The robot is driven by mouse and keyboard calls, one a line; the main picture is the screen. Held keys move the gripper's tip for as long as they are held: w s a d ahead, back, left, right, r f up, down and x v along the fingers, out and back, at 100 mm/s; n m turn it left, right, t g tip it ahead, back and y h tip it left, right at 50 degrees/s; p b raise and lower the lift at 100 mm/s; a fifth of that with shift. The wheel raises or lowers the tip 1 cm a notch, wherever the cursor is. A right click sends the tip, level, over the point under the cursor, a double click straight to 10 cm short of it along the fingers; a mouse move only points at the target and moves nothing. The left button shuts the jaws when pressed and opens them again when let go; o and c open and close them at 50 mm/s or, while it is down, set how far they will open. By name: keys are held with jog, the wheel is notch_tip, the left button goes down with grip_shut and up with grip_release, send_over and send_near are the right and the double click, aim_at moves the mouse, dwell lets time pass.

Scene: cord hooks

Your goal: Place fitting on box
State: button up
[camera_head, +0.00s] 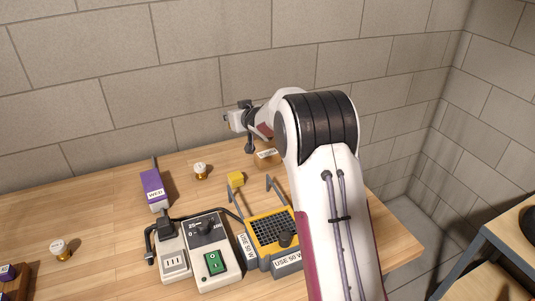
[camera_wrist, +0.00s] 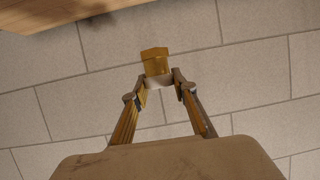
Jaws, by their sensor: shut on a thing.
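My gripper (camera_wrist: 158,84) is shut on a brass fitting (camera_wrist: 155,62) with a pale band, held between the fingertips in the wrist view. In the head view my gripper is raised at the back of the table, against the wall; the held fitting is hard to make out there. A small brown cardboard box (camera_head: 266,158) with a white label stands on the table below and to the right of the gripper, partly hidden by my arm. Two other brass fittings with white tops stand on the table, one near the middle (camera_head: 200,171) and one at the left (camera_head: 61,250).
A purple box (camera_head: 154,188), a yellow block (camera_head: 236,179), a grey switch unit (camera_head: 213,252) with a black cord, and a yellow-grey holder (camera_head: 270,232) stand on the wooden table. The brick wall is close behind. The table's left part has free room.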

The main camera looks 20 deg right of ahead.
jog(key=s+d+r+n+y, duration=0.1)
jog(key=s+d+r, duration=0.15)
jog(key=d, duration=1.15)
jog(key=shift+n+y, duration=0.7)
jog(key=shift+y, duration=0.2)
jog(key=s+a+f, duration=0.1)
jog(key=a, duration=0.1)
jog(key=s+a+f, duration=0.1)
jog(key=f, duration=0.1)
jog(key=shift+a, duration=0.4)
send_over(268, 153)
jog(key=shift+f, duration=3.15)
jog(key=shift+f, duration=1.9)
jog(key=shift+f, duration=0.15)
